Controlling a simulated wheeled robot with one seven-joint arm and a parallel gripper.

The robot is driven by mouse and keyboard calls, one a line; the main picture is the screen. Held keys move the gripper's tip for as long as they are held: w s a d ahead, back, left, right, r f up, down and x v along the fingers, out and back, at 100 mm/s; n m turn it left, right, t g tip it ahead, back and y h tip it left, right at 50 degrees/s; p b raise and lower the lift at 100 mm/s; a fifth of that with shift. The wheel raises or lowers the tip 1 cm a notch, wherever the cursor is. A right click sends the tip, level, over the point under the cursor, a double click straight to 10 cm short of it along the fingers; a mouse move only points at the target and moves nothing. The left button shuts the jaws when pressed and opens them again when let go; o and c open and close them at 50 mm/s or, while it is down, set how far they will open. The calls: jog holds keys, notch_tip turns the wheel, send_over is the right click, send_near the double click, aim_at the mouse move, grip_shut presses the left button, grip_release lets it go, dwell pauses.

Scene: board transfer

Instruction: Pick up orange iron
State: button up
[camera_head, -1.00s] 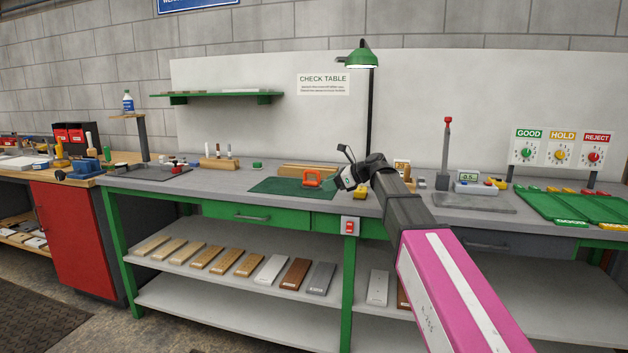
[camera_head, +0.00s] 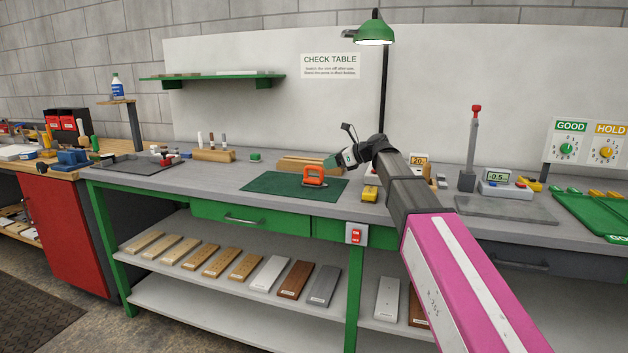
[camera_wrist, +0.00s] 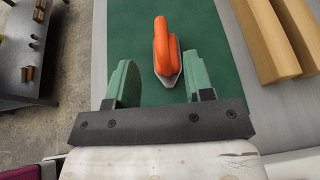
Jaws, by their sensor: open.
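The orange iron (camera_head: 314,176) stands on a green mat (camera_head: 268,186) on the grey bench top. It has an orange handle and a grey sole plate. In the wrist view the iron (camera_wrist: 164,52) lies ahead of my gripper, with the sole's near end close to the gap between the fingers. My gripper (camera_wrist: 158,84) is open and empty, its two green fingers apart and not touching the iron. In the head view my gripper (camera_head: 334,161) is just right of and behind the iron, above the bench.
Wooden blocks (camera_head: 308,164) lie behind the mat; they also show at the right of the wrist view (camera_wrist: 262,40). A yellow object (camera_head: 370,193) sits right of the mat. A lamp (camera_head: 375,30) rises behind my arm.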

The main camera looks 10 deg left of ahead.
aim_at(313, 168)
jog(key=x, duration=0.8)
jog(key=shift+d+f, duration=0.1)
jog(key=shift+f, duration=0.15)
grip_shut()
